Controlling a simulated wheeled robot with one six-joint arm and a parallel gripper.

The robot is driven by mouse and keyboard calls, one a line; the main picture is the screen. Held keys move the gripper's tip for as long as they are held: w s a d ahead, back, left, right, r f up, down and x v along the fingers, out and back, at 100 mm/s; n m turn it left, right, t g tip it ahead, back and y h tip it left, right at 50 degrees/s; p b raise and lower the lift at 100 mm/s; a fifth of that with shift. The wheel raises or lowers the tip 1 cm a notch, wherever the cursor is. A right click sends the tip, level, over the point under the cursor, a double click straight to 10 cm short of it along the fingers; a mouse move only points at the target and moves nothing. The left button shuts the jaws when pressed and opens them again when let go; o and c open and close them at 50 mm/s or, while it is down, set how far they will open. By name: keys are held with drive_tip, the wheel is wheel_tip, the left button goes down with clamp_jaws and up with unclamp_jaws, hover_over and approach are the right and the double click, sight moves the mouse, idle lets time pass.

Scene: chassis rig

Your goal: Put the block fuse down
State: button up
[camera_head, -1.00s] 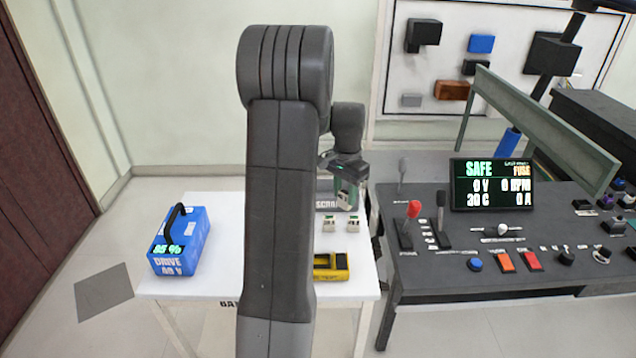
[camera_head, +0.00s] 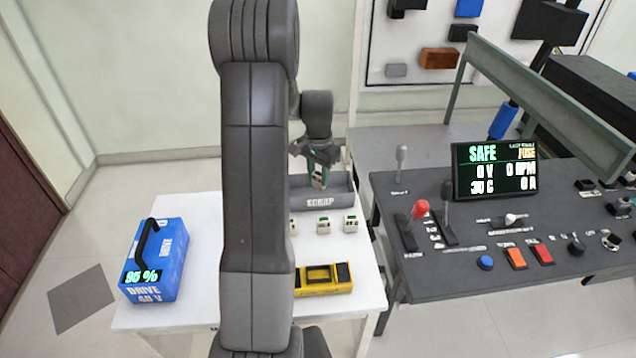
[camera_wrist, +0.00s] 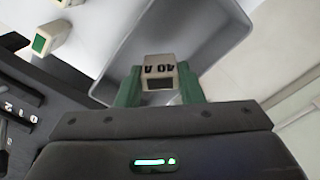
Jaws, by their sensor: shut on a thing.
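My gripper (camera_head: 319,170) is shut on a block fuse (camera_head: 318,180). In the wrist view the fuse (camera_wrist: 160,70) is a small off-white block marked "40 A", held between two green fingers (camera_wrist: 160,88). The grey scrap tray (camera_head: 330,204), labelled SCRAP, stands at the back of the white table. In the head view the held fuse is in front of the tray's inside. In the wrist view the tray (camera_wrist: 212,50) lies beyond and below the fuse. I cannot tell the height of the fuse over the tray.
Several white and green fuses (camera_head: 323,226) stand in a row before the tray. A blue battery (camera_head: 155,262) stands at the left of the table (camera_head: 205,225). The dark control desk (camera_head: 440,270) with levers is at the right.

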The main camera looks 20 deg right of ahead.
sight(319, 183)
drive_tip(key=shift+f, duration=1.85)
drive_tip(key=shift+f, duration=0.1)
drive_tip(key=o, duration=1)
wheel_tip(319, 183, up, 12)
drive_tip(key=shift+r+b, duration=0.15)
drive_tip(key=shift+b, duration=0.2)
